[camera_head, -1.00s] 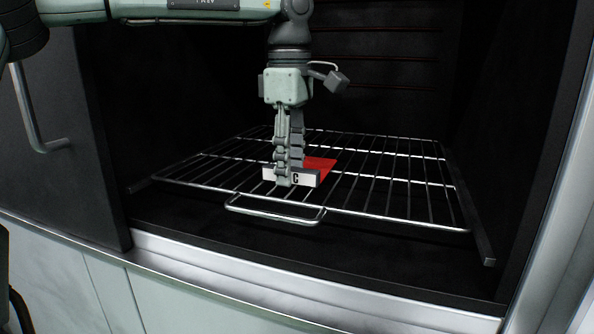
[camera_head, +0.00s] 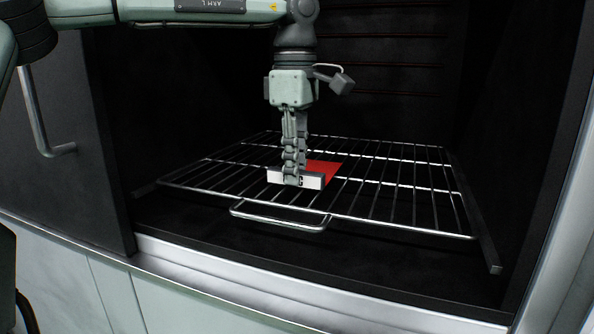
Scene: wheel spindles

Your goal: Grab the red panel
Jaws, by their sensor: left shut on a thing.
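The red panel (camera_head: 325,169) lies flat on the wire rack, or just above it; I cannot tell which. A white strip with a dark letter (camera_head: 313,181) runs along its front edge. My left gripper (camera_head: 293,178) reaches down from above and is shut on the panel at this front strip. The fingers hide part of the strip and the panel's left side. My right gripper is not in view.
The wire rack (camera_head: 403,205) with its front handle loop (camera_head: 281,221) sits inside a dark cabinet. Side walls stand left and right. A door with a grey handle (camera_head: 47,130) is at the left. The rack's right half is empty.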

